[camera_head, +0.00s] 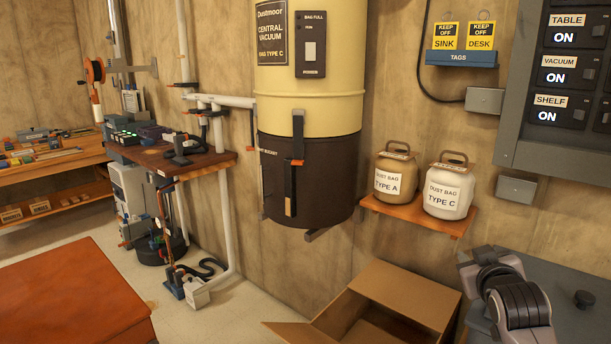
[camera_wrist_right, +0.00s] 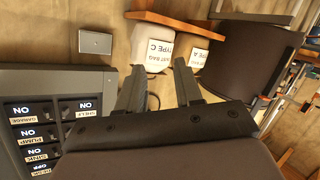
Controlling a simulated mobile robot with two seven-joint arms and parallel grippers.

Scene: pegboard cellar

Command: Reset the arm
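My right arm (camera_head: 515,300) comes in at the lower right of the head view, in front of a grey cabinet. In the right wrist view, my right gripper (camera_wrist_right: 159,66) has its two dark fingers apart with nothing between them. The white dust bag Type C (camera_head: 449,190) shows in that view beyond the fingers (camera_wrist_right: 153,50), apart from them. The tan dust bag Type A (camera_head: 395,176) stands beside it on a small wooden wall shelf (camera_head: 412,216). My left gripper is in neither view.
A cream and brown central vacuum (camera_head: 310,110) hangs on the wall. An open cardboard box (camera_head: 410,290) is on the floor below the shelf. A switch panel (camera_head: 530,120) is at the upper right. A red-brown tabletop (camera_head: 65,290) is at the lower left.

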